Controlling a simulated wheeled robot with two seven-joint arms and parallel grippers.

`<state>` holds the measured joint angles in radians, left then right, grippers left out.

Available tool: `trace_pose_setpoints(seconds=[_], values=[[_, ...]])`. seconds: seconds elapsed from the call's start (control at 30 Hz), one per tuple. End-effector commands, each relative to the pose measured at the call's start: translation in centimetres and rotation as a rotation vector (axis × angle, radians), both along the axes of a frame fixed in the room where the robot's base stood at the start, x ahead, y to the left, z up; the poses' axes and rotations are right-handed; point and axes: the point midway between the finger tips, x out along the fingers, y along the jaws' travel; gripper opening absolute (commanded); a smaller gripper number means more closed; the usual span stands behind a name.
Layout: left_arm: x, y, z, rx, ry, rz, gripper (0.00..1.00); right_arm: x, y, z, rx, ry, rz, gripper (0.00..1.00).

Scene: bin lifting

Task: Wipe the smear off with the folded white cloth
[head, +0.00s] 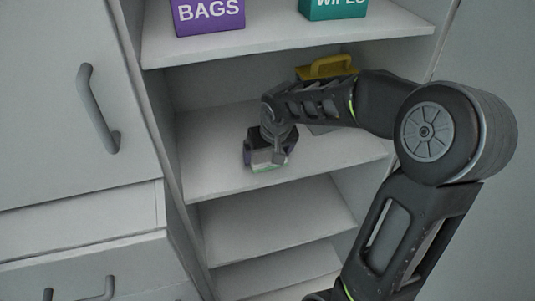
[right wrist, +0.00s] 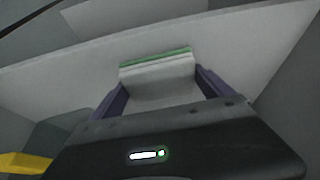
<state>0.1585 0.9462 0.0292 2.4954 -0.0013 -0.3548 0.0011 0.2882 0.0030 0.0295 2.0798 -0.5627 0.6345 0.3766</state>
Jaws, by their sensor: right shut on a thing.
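The folded white cloth (right wrist: 158,75) with a green edge sits between the two fingers of my right gripper (right wrist: 160,92) in the right wrist view. In the head view the cloth (head: 268,157) shows below the right gripper (head: 268,154), at the middle shelf (head: 215,172) of the open cabinet. The gripper is shut on the cloth. I cannot tell whether the cloth touches the shelf. I see no smear in either view; the gripper and arm cover part of the shelf. My left gripper is not in view.
A box with a yellow handle (head: 331,66) stands at the back right of the same shelf, partly behind my right arm. A purple BAGS box (head: 208,15) and a teal WIPES box (head: 333,9) stand on the shelf above. The middle shelf's left part is clear.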

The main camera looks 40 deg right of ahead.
Motion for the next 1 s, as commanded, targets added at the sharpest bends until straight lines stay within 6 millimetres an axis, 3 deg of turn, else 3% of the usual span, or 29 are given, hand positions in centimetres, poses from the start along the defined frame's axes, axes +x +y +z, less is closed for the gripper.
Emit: trace_pose_setpoints(seconds=[0.1, 0.4, 0.83, 1.0], values=[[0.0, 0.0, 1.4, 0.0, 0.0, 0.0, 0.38, 0.0, 0.0, 1.8, 0.0, -0.002, 0.0, 0.58], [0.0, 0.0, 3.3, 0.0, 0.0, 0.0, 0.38, 0.0, 0.0, 4.8, 0.0, -0.001, 0.0, 0.58], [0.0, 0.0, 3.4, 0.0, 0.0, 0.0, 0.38, 0.0, 0.0, 5.0, 0.0, -0.001, 0.0, 0.58], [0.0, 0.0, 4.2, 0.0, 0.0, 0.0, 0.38, 0.1, 0.0, 6.2, 0.0, -0.003, 0.0, 0.58]])
